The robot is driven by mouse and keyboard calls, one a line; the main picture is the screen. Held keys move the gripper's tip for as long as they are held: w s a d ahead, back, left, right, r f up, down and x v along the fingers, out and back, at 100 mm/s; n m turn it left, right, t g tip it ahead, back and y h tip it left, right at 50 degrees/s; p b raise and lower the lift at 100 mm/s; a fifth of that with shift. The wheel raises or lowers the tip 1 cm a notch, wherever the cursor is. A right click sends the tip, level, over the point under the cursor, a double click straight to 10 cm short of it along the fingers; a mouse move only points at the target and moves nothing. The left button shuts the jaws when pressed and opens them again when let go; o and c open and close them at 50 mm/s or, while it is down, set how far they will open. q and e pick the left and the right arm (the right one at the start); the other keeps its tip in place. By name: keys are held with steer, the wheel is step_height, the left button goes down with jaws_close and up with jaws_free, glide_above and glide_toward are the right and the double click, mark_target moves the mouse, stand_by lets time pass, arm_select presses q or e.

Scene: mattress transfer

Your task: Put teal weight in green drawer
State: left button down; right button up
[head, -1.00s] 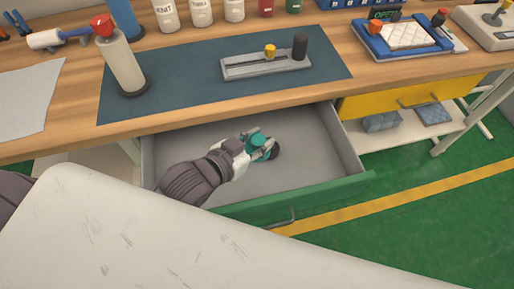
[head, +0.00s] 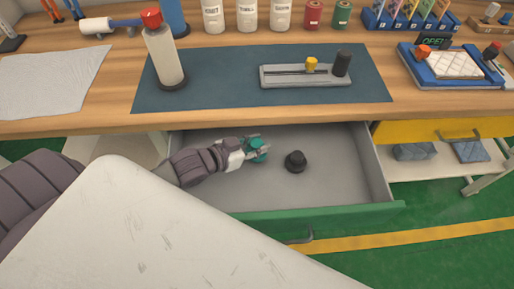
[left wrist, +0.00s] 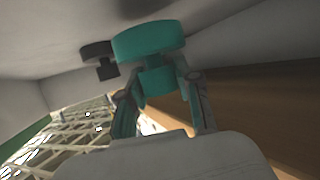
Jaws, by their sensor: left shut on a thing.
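The teal weight (head: 259,150) is in my left gripper (head: 256,148), inside the open green drawer (head: 320,215). In the left wrist view the gripper (left wrist: 158,95) is shut on the narrow part of the teal weight (left wrist: 150,40), with its broad disc beyond the fingers. A black weight (head: 295,161) lies in the drawer to the right of the gripper. It also shows in the left wrist view (left wrist: 97,53), apart from the teal one. Whether the teal weight touches the drawer floor is unclear. My right gripper is not in view.
The wooden bench top (head: 430,105) overhangs the back of the drawer. A closed yellow drawer (head: 430,131) is to the right. The drawer's right part is free.

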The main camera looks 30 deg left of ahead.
arm_select(q)
steer(key=shift+f, duration=1)
steer(key=c, duration=0.8)
jaws_free()
steer(key=shift+f, duration=0.15)
steer(key=p+v, duration=0.1)
steer(key=v, duration=1.1)
